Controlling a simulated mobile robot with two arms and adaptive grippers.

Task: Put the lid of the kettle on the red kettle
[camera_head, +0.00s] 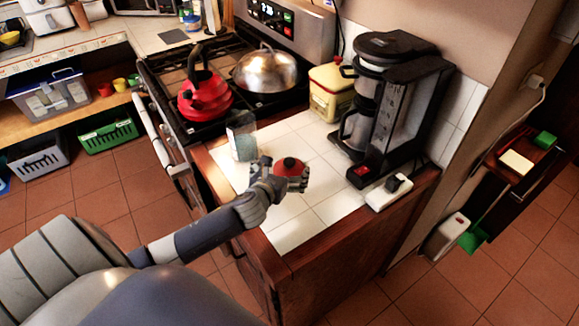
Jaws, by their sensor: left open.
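The red kettle (206,98) with a black handle stands on the left front part of the stove. Its top is small and dark here, so I cannot make out the opening. The red lid (287,171) with a black knob is on the white tiled counter, in front of the stove and to its right. My left gripper (292,183) is at the lid, its fingers low around the near and right side of it. It is open, and the fingers partly cover the lid. I cannot tell whether they touch it. My right gripper is out of view.
A clear container (243,136) stands left of the lid, near my left forearm. A silver domed pot (265,70) sits right of the kettle. A coffee maker (402,95) and a yellow tin (331,92) stand behind. The front tiles (300,232) are clear.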

